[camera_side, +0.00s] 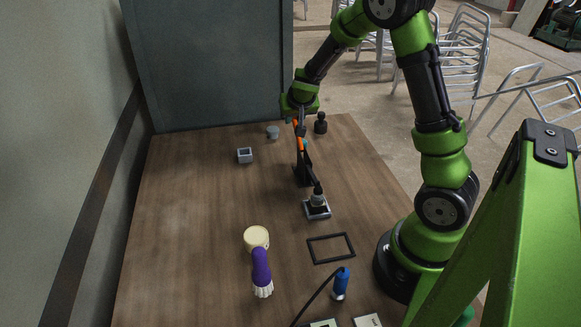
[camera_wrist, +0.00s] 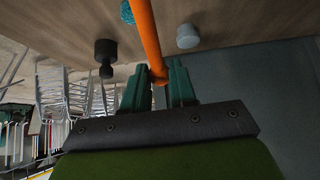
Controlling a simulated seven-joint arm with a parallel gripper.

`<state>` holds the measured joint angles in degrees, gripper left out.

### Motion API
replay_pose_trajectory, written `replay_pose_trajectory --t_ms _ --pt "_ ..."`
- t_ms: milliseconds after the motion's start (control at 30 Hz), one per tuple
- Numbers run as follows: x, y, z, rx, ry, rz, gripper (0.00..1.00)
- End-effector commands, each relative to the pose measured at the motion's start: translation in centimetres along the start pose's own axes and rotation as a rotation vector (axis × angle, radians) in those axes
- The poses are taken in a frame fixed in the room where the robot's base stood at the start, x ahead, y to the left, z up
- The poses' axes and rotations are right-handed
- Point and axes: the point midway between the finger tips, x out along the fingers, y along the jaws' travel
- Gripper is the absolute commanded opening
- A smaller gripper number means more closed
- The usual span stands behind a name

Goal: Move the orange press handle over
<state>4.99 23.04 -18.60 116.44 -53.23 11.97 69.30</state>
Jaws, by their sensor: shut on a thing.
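The orange press handle (camera_side: 298,129) stands roughly upright on the black press (camera_side: 302,172) toward the right of the table. The press arm reaches forward and down to a grey square base (camera_side: 317,209). My gripper (camera_side: 299,113) is at the upper end of the handle. In the wrist view the orange handle (camera_wrist: 146,35) runs down from the top edge, and its end lies between the teal fingers of my gripper (camera_wrist: 158,74). The fingers are shut on it. The press body is not visible in the wrist view.
A black knobbed piece (camera_side: 320,124) and a grey cylinder (camera_side: 272,132) stand near the handle. The table's left side is clear.

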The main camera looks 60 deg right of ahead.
Motion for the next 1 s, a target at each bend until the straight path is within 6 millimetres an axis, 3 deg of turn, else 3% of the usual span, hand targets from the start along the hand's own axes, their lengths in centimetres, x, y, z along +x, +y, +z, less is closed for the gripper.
replay_pose_trajectory --t_ms 800,833,1000 --pt "1.5 -0.1 0.5 -0.001 0.0 -0.002 0.09" --pt "1.5 -0.1 0.5 -0.001 0.0 -0.002 0.29" --pt "1.5 -0.1 0.5 -0.001 0.0 -0.001 0.55"
